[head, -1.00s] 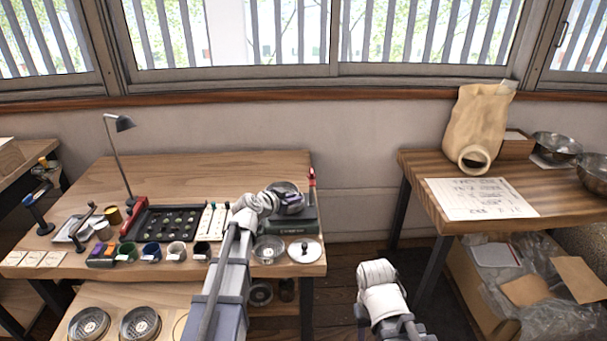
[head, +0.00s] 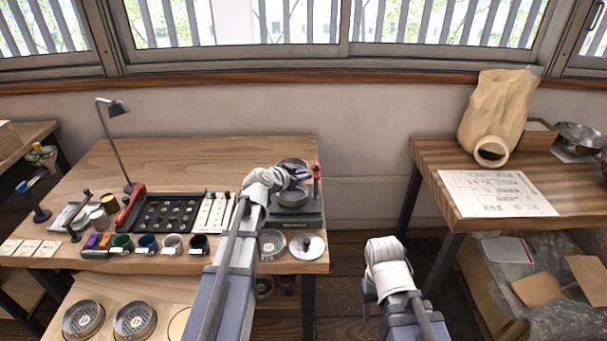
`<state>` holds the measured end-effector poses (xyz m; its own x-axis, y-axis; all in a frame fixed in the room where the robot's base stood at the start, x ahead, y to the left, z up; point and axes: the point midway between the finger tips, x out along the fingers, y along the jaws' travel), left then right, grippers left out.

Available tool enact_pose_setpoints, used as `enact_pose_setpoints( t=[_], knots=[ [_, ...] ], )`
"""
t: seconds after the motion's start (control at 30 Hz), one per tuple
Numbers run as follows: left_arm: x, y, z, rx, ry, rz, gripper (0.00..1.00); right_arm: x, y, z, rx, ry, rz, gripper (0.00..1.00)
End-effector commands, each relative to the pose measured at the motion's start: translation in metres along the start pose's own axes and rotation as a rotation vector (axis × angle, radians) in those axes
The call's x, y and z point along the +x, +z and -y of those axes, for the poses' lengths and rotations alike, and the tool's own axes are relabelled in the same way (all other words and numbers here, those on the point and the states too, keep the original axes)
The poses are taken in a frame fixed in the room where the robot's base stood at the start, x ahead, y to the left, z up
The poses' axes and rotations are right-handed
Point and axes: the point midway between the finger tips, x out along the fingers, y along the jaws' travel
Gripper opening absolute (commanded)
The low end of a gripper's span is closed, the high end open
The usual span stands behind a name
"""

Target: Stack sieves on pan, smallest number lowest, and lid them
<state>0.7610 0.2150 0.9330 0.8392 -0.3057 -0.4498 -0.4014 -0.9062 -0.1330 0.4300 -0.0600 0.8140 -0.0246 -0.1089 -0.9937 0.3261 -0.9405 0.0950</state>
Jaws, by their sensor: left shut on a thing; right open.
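My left gripper (head: 287,185) is shut on a round metal sieve (head: 294,197), held over the front of the green scale (head: 297,218) at the back right of the left table. A round metal bowl-like vessel (head: 291,165) shows just behind it; I cannot tell whether they touch. A shallow round dish (head: 271,243), perhaps the pan, and a silver lid (head: 307,246) with a dark knob lie at the table's front right. Two numbered sieves (head: 83,319) (head: 134,320) sit on the lower bench; their numbers are unreadable. My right gripper (head: 387,247) is open and empty over the floor, its fingers mostly hidden.
The lower bench has an empty ring mark (head: 180,324) beside the sieves. A black bean tray (head: 168,213), several cups (head: 147,245) and a lamp (head: 113,108) stand on the left table. A red-topped tool (head: 317,182) stands beside the scale. The table's back is clear.

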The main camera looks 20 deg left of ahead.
Motion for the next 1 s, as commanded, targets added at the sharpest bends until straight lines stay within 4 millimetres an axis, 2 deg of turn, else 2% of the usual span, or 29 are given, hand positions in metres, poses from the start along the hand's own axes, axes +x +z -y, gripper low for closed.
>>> enact_pose_setpoints(
  t=[0.27, 0.73, 1.0],
  knots=[
    [0.003, 0.006, -0.001, 0.000, 0.000, 0.000, 0.00, 0.007, 0.000, 0.001, 0.000, 0.000, 0.000, 0.50],
    [0.023, 0.045, -0.007, 0.000, 0.000, 0.000, 0.00, 0.050, -0.003, 0.005, -0.001, 0.000, 0.000, 0.50],
    [0.026, 0.052, -0.008, 0.000, 0.000, 0.000, 0.00, 0.058, -0.003, 0.006, -0.001, 0.000, 0.000, 0.50]
  ],
)
